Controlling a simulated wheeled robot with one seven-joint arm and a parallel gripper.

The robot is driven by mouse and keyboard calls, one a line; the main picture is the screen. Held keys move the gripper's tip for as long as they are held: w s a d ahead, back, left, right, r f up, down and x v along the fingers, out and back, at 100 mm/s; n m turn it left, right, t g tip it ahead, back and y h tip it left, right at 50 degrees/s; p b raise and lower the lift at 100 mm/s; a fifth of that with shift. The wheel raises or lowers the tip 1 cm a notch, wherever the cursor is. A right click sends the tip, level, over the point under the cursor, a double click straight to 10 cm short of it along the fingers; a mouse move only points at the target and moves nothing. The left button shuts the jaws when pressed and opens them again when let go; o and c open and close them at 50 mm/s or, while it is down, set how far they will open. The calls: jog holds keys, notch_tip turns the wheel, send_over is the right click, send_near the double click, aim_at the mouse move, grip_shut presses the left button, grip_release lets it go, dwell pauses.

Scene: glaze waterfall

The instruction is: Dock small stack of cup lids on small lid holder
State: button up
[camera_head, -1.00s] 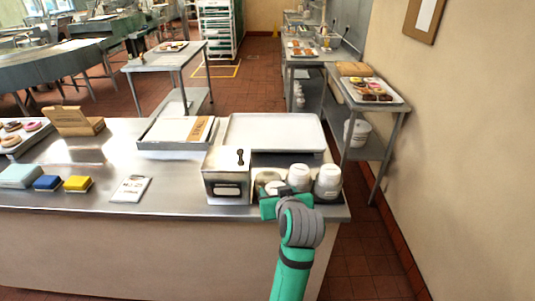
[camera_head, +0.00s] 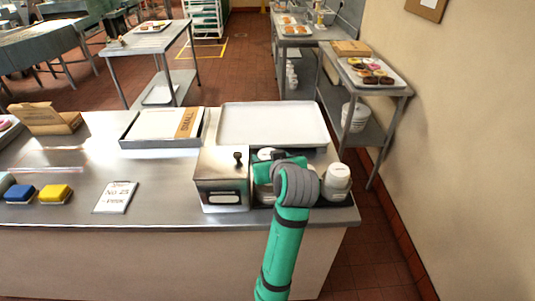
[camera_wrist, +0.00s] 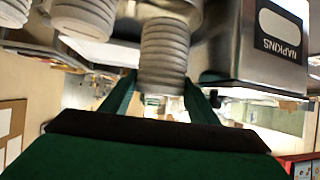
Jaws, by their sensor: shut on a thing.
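My gripper (camera_wrist: 160,100) is shut on a white ribbed stack of cup lids (camera_wrist: 163,55), which stands between its two green fingers in the wrist view. In the head view my arm covers most of the holder area, and a bit of white lid (camera_head: 265,153) shows beside my gripper (camera_head: 268,172). A round metal holder part (camera_wrist: 178,8) shows at the far end of the held stack; whether the stack is seated in it I cannot tell. Other white lid stacks (camera_head: 337,180) stand to the right, also in the wrist view (camera_wrist: 85,15).
A steel napkin box (camera_head: 222,180) with a black knob stands just left of the holders, close to my gripper; its label shows in the wrist view (camera_wrist: 280,35). A pale tray (camera_head: 272,122) lies behind. A clipboard (camera_head: 116,197) and sponges (camera_head: 54,193) lie left.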

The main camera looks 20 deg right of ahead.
jog(key=shift+f, duration=2.25)
jog(key=shift+w+f, duration=0.1)
jog(key=shift+f, duration=0.35)
jog(key=shift+d, duration=0.15)
jog(key=shift+s, duration=0.2)
jog(key=shift+w, duration=0.1)
jog(key=shift+s+a, duration=0.2)
jog(key=shift+s, duration=0.05)
jog(key=shift+d, duration=0.1)
jog(key=shift+f, duration=0.55)
